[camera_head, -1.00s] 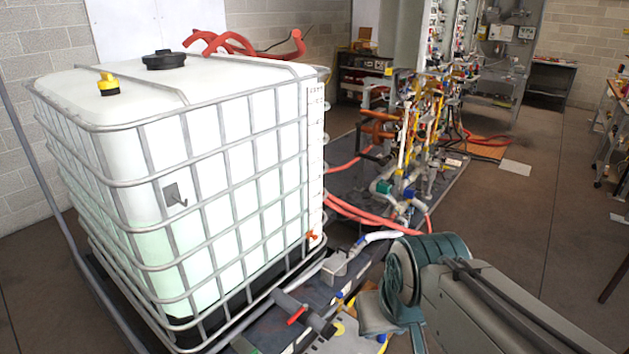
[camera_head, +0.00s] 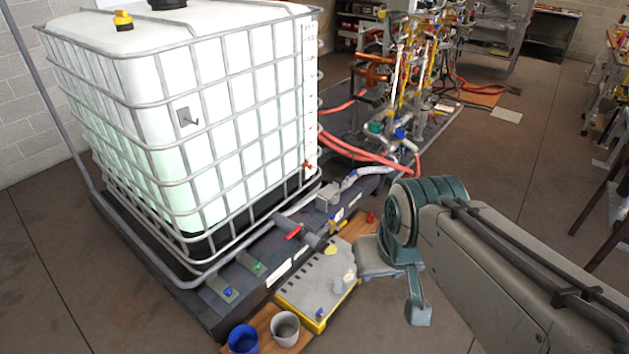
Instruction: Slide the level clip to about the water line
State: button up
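The level clip appears to be the small orange-red piece (camera_head: 307,166) low on the white marked strip (camera_head: 309,90) at the right front edge of the caged tank (camera_head: 215,110). Pale green liquid shows through the tank's lower part. Its top line is clearest on the left face, well above the clip's height, and faint near the strip. My gripper (camera_head: 400,280) hangs at the end of my teal and grey arm, right of the tank and apart from the clip.
A grey board with yellow edging (camera_head: 316,284), a blue cup (camera_head: 242,340) and a grey cup (camera_head: 285,328) lie in front. Red hoses (camera_head: 360,152) and pipework (camera_head: 400,90) stand behind.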

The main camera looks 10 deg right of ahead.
aim_at(305, 164)
jog(key=u, duration=0.15)
jog(key=k, duration=0.35)
jog(key=z, duration=1.25)
jog(key=i, duration=1.4)
jog(key=u, duration=0.35)
jog(key=i, duration=0.95)
jog(key=u, duration=1.15)
jog(key=i, duration=0.35)
jog(key=u, duration=0.35)
